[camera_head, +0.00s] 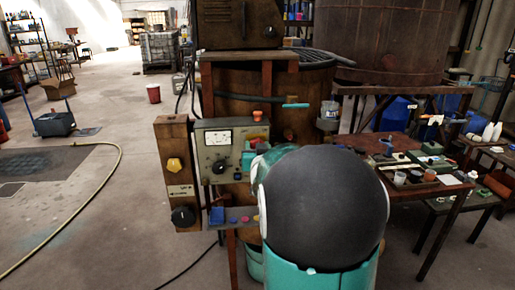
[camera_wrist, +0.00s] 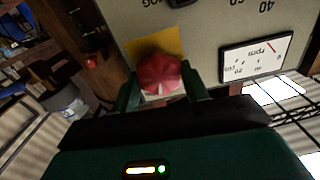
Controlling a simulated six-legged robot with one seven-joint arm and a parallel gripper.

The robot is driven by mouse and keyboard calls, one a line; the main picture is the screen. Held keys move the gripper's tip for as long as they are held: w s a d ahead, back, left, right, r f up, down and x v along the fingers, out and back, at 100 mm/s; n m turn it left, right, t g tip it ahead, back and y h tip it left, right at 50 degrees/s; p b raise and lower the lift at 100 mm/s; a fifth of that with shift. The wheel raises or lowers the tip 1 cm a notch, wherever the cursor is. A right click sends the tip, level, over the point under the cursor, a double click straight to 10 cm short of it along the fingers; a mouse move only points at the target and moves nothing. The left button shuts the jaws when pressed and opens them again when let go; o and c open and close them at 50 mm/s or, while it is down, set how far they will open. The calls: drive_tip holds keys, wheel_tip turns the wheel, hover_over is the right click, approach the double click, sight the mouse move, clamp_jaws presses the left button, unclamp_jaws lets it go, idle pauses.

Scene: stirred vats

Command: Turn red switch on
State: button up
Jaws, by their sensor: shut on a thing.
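The red switch (camera_wrist: 161,74) is a faceted red knob on a yellow square plate (camera_wrist: 148,49) in the wrist view. My gripper (camera_wrist: 162,88) has one dark green finger on each side of the knob and is shut on it. The switch sits on the grey control panel (camera_head: 205,150), which has a white meter (camera_head: 217,138) and a black dial (camera_head: 219,167). In the head view a bit of red (camera_head: 255,143) shows at the panel's right side, partly behind my arm. My arm hides the fingertips there.
A brown post (camera_head: 176,150) with a yellow knob (camera_head: 174,165) and a black knob (camera_head: 183,216) stands left of the panel. A cluttered table (camera_head: 440,200) is at right. Open floor lies left, crossed by a yellow hose (camera_head: 75,230).

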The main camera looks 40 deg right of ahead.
drive_tip(key=m, duration=0.6)
drive_tip(key=shift+m, duration=0.3)
idle(0.4)
drive_tip(key=o, duration=1)
drive_tip(key=shift+s, duration=0.15)
drive_tip(key=v, duration=1.3)
drive_tip(key=shift+s+a, duration=0.2)
drive_tip(key=shift+a, duration=0.05)
